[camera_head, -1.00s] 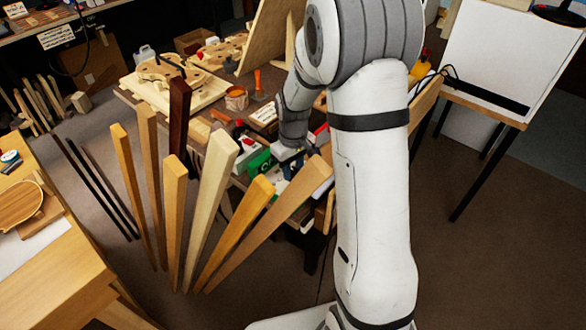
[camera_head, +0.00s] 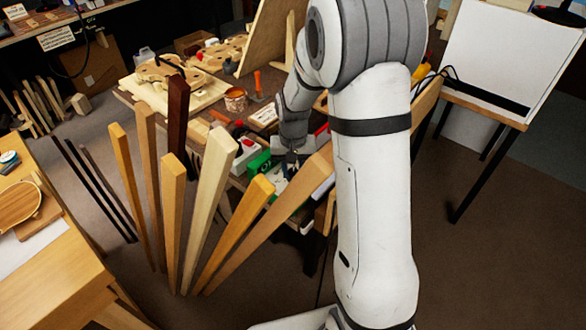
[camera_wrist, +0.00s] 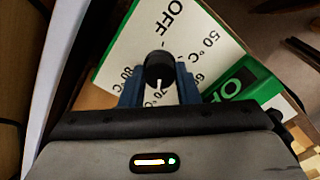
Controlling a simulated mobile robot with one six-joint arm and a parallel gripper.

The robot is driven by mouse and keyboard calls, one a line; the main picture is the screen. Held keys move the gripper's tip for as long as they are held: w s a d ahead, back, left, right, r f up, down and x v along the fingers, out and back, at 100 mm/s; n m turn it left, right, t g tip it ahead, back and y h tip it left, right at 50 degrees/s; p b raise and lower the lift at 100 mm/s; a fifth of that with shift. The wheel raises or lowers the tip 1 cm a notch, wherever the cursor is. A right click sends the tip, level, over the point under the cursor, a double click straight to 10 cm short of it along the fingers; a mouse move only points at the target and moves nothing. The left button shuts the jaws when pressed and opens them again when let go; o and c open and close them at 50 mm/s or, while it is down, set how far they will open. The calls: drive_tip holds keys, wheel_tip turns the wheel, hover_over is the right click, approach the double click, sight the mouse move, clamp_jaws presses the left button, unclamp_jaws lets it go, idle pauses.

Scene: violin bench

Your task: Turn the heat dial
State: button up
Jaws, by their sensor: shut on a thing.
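The heat dial (camera_wrist: 159,68) is a round black knob with a white pointer mark, seen in the wrist view. It sits on a white plate (camera_wrist: 128,48) printed with OFF and temperature marks such as 50, 60 and 80 degrees. The white pointer faces the bottom of the wrist picture. My gripper (camera_wrist: 160,88) has its two blue fingers on either side of the knob and is shut on it. In the head view my gripper (camera_head: 290,163) is at the bench beside the green box (camera_head: 259,163), and the dial cannot be made out there.
Several upright wood strips (camera_head: 212,190) stand in front of the bench in the head view. A red button (camera_head: 247,143) on a pale box, a brown pot (camera_head: 235,99) and violin plates (camera_head: 160,72) are nearby. A white board (camera_head: 490,55) stands at right.

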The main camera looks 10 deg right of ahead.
sight(293, 171)
drive_tip(key=shift+w, duration=0.1)
idle(0.3)
drive_tip(key=o, duration=1)
drive_tip(key=shift+c, duration=0.2)
drive_tip(key=shift+r, duration=3.9)
drive_tip(key=shift+r, duration=0.1)
drive_tip(key=s+r+n+t+p, duration=0.1)
drive_tip(key=s+r, duration=0.4)
drive_tip(key=s, duration=0.5)
drive_tip(key=s+r+n+t+p, duration=0.1)
drive_tip(key=s+r+p, duration=0.2)
drive_tip(key=s+r, duration=0.3)
drive_tip(key=s, duration=0.5)
drive_tip(key=shift+s+r+t, duration=0.25)
drive_tip(key=shift+r+t, duration=0.05)
